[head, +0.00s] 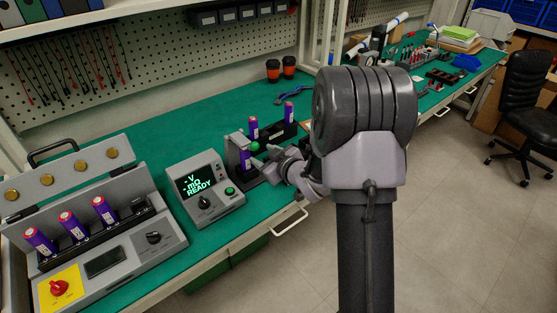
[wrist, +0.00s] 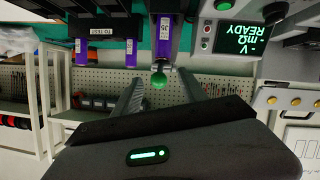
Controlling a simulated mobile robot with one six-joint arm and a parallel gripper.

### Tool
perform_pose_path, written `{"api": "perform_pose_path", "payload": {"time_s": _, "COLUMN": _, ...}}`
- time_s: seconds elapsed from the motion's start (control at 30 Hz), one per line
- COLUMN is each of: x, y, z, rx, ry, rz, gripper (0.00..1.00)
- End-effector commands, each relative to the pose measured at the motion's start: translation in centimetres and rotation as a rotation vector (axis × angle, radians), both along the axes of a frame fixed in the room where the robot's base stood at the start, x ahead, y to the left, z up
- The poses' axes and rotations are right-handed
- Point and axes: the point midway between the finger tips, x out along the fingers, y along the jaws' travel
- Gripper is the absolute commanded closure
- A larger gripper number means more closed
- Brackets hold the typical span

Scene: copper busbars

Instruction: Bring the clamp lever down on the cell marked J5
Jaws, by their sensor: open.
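The purple cell marked J5 (wrist: 164,36) stands in a grey clamp fixture (head: 236,147) on the green bench; part of the cell (head: 246,160) shows in the head view. The lever's green ball knob (head: 255,147) is at the fixture's side facing me, and it also shows in the wrist view (wrist: 159,80) near the cell's end. My gripper (head: 278,160) is close to the fixture. In the wrist view its open fingers (wrist: 162,84) lie on either side of the knob, with visible gaps. I cannot tell the lever's exact angle.
A tester (head: 205,190) reading READY stands left of the fixture. A black rack (wrist: 100,29) labelled TO TEST holds more purple cells (head: 253,127) behind it. A grey unit (head: 120,250) with several cells is at far left. Two orange-and-black cups (head: 281,69) stand behind.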

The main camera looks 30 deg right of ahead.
Motion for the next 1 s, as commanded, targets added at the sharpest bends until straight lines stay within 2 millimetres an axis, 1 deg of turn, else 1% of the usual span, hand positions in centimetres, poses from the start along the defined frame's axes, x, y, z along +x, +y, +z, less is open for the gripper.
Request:
{"api": "perform_pose_path", "payload": {"time_s": 0.03, "x": -1.4, "y": -0.2, "z": 1.0, "rx": 0.001, "ry": 0.001, "rz": -0.004, "gripper": 0.5}}
{"api": "perform_pose_path", "payload": {"time_s": 0.2, "x": -6.7, "y": -0.6, "z": 3.0, "rx": 0.002, "ry": 0.003, "rz": -0.003, "gripper": 0.5}}
{"api": "perform_pose_path", "payload": {"time_s": 0.3, "x": -9.2, "y": -0.9, "z": 3.8, "rx": 0.002, "ry": 0.003, "rz": -0.003, "gripper": 0.5}}
{"api": "perform_pose_path", "payload": {"time_s": 0.4, "x": -10.8, "y": -1.0, "z": 4.3, "rx": 0.002, "ry": 0.003, "rz": -0.002, "gripper": 0.5}}
{"api": "perform_pose_path", "payload": {"time_s": 0.5, "x": -11.7, "y": -1.0, "z": 4.5, "rx": 0.001, "ry": 0.002, "rz": 0.0, "gripper": 0.5}}
{"api": "perform_pose_path", "payload": {"time_s": 0.57, "x": -11.9, "y": -1.0, "z": 4.5, "rx": 0.001, "ry": 0.002, "rz": 0.001, "gripper": 0.5}}
{"api": "perform_pose_path", "payload": {"time_s": 0.93, "x": -11.9, "y": -1.0, "z": 4.5, "rx": 0.001, "ry": 0.003, "rz": 0.002, "gripper": 0.5}}
{"api": "perform_pose_path", "payload": {"time_s": 1.0, "x": -11.9, "y": -1.1, "z": 4.7, "rx": -0.002, "ry": 0.011, "rz": -0.01, "gripper": 0.5}}
